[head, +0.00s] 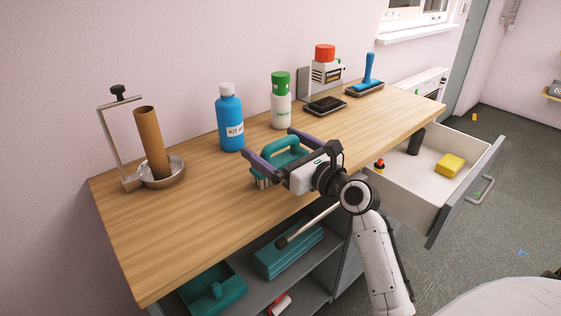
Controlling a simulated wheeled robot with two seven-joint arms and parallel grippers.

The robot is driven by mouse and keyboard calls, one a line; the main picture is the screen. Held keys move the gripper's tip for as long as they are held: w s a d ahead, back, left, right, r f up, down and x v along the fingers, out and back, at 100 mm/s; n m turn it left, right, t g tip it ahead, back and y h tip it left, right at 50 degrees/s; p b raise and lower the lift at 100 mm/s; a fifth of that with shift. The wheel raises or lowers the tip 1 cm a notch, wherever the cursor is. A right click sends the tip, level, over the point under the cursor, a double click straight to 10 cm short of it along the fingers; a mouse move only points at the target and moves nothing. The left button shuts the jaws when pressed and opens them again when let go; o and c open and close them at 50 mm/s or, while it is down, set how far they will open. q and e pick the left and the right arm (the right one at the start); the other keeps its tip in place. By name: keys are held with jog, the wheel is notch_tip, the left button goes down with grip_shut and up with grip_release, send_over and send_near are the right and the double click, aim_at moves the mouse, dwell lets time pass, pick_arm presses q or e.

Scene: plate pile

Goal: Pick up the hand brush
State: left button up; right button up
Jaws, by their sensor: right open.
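The hand brush (273,170) is teal with a raised loop handle and pale bristles, and sits on the wooden worktop near its front edge. My right gripper (268,142) is open, its two purple fingers spread on either side of the brush handle. The gripper body covers the right part of the brush. I cannot tell whether the fingers touch it. My left gripper is not in view.
A blue bottle (230,122), a green-capped bottle (281,105) and a roll holder (163,172) stand behind and left. An open drawer (463,190) juts out at right, holding a yellow sponge (450,166). Teal items, including a dustpan (205,291), lie on shelves below.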

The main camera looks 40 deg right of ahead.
jog(key=shift+w+a, duration=0.1)
jog(key=shift+w, duration=1)
jog(key=c, duration=1)
